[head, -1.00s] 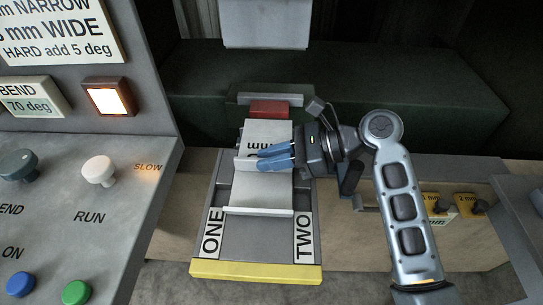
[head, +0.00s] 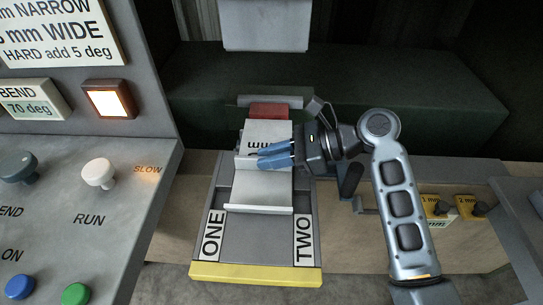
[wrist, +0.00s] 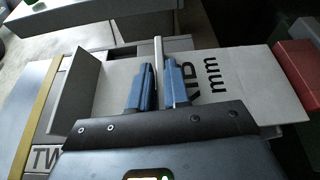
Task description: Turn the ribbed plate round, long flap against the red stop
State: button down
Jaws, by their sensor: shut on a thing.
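The ribbed plate (head: 268,183) is pale grey and lies lengthwise over the machine bed. In the wrist view the plate (wrist: 114,80) shows an upright rib (wrist: 158,58) across its middle and a raised flap (wrist: 76,95) at the end away from the red stop. My gripper (head: 266,157) comes in from the right, its blue fingers shut on the rib; the wrist view shows one finger on each side (wrist: 158,80). The lettered end of the plate points at the red stop (head: 269,111). It sits close to the stop (wrist: 297,58); contact is unclear.
The bed has a yellow front edge (head: 255,273) and labels ONE (head: 213,233) and TWO (head: 304,238). A control panel (head: 120,215) with knobs and buttons stands at left. A grey block (head: 265,25) hangs above the far end. Yellow-tagged items (head: 465,205) are at right.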

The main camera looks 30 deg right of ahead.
jog(key=shift+w+d+r, duration=0.1)
jog(key=shift+w+d, duration=0.05)
jog(key=shift+w, duration=0.05)
jog(key=c, duration=0.5)
grip_release()
jog(key=shift+c, duration=0.2)
jog(key=shift+r, duration=2.4)
jog(key=v, duration=0.8)
